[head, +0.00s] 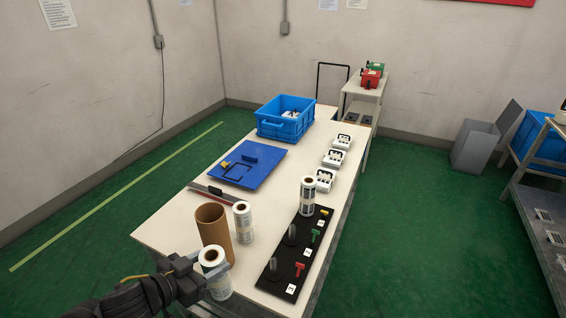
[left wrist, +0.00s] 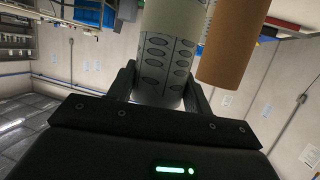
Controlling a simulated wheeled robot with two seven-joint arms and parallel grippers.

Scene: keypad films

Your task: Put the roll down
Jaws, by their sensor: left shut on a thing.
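My left gripper (head: 205,279) is shut on a white roll of printed film (head: 221,287) at the near left end of the table (head: 172,223). The roll is upright; whether its base touches the table cannot be told. In the left wrist view the roll (left wrist: 163,55) sits between both fingers (left wrist: 160,88). A second roll (head: 243,226) stands just beyond it on the table. A third roll (head: 308,200) stands on the black board (head: 290,262), at its far end. The board has bare dark posts and coloured T-shaped pieces. My right gripper is not in view.
A brown cardboard tube (head: 214,236) stands close behind the held roll. A red-edged ruler-like strip (head: 212,194), a blue panel (head: 245,168) and a blue crate (head: 285,121) lie farther back. Several white keypads (head: 333,158) line the right edge. The table's middle is clear.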

